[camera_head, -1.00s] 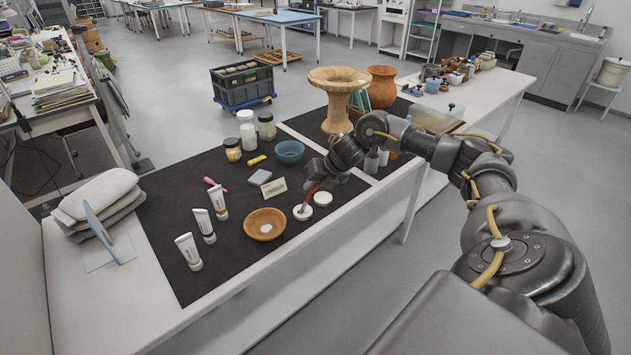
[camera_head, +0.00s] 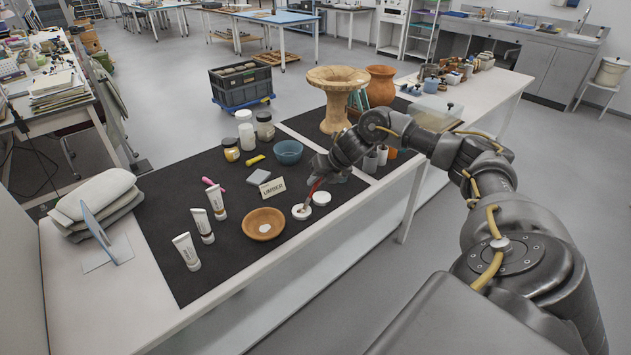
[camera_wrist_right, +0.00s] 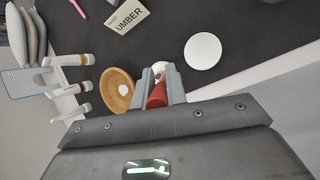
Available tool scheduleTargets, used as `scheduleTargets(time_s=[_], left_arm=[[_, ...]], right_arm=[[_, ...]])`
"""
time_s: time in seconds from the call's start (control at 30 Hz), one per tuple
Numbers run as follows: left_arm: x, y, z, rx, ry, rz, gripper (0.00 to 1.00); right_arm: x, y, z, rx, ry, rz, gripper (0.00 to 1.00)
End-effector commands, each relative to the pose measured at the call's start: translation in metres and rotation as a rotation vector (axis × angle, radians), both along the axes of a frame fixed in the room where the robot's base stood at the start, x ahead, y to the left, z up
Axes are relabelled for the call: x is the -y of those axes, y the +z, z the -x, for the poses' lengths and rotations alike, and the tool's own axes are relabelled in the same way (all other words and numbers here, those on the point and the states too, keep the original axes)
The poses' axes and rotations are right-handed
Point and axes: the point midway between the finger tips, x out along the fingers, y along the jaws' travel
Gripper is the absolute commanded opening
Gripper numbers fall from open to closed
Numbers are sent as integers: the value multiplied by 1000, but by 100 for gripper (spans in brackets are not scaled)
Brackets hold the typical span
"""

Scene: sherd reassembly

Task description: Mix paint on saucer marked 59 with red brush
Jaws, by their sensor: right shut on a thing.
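My right gripper (camera_head: 318,170) is shut on a red brush (camera_head: 312,192), which points down at a small white saucer (camera_head: 295,214). The brush tip is over or on this saucer; contact is too small to tell. In the right wrist view the red brush (camera_wrist_right: 157,96) sits between the fingers (camera_wrist_right: 160,82), with part of the white saucer behind them. A second white saucer or lid (camera_head: 321,198) lies just right of it and shows plainly in the wrist view (camera_wrist_right: 203,51). I cannot read a 59 on either. My left gripper is out of view.
A wooden bowl (camera_head: 251,226) with a white patch inside lies left of the saucers. An UMBER card (camera_head: 272,187), blue bowl (camera_head: 288,152), jars and paint tubes (camera_head: 187,251) share the black mat. A tall pottery stand (camera_head: 335,100) is behind.

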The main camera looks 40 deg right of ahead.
Motion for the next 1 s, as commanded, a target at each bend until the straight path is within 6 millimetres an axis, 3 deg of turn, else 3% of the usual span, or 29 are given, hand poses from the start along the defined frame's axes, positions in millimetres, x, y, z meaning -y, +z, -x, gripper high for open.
scheduleTargets(time_s=[0.5,1.0], left_arm=[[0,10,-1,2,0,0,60],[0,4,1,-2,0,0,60]], right_arm=[[-23,0,-4,-1,2,-1,0],[-5,-1,2,0,0,1,0]])
